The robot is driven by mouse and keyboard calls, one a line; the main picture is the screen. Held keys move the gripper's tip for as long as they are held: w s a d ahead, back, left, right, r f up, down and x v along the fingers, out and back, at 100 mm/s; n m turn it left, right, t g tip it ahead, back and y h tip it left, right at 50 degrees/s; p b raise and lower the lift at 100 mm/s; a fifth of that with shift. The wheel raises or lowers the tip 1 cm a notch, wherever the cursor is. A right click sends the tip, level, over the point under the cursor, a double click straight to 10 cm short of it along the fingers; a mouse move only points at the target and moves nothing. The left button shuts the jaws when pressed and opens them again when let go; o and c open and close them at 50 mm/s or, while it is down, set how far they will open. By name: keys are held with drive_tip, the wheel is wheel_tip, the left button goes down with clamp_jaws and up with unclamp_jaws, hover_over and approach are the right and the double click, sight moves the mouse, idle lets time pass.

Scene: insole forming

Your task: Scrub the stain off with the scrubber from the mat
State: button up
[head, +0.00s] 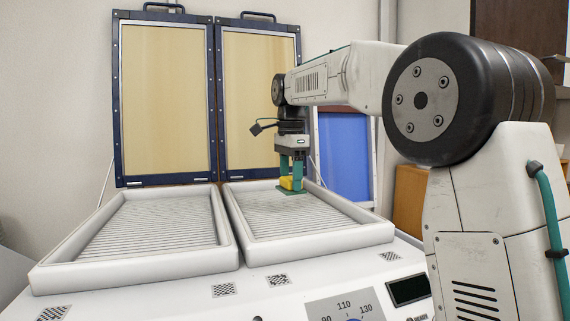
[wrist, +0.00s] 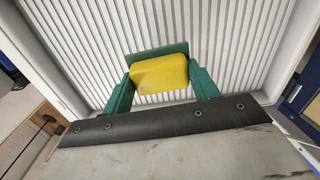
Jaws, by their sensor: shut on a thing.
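My gripper (head: 291,172) points down over the far part of the right ribbed tray (head: 381,232). Its green fingers are shut on the scrubber (head: 287,184), a yellow block with a flat green pad underneath. In the wrist view the scrubber (wrist: 160,74) sits between both fingers, and the pale ribs of the tray lie below it. I cannot tell whether the pad touches the ribs. No stain can be made out on the visible ribs; the scrubber and gripper hide part of them. No mat can be made out.
A matching left tray (head: 40,277) lies beside the right one. Two raised dark-framed lids (head: 165,95) with tan panels stand behind the trays. A blue panel (head: 344,160) is behind at right. The front panel carries a dial (head: 345,308) and a dark display (head: 408,290).

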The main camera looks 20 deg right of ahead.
drive_tip(key=shift+d+r, duration=0.1)
drive_tip(key=shift+r, duration=1.55)
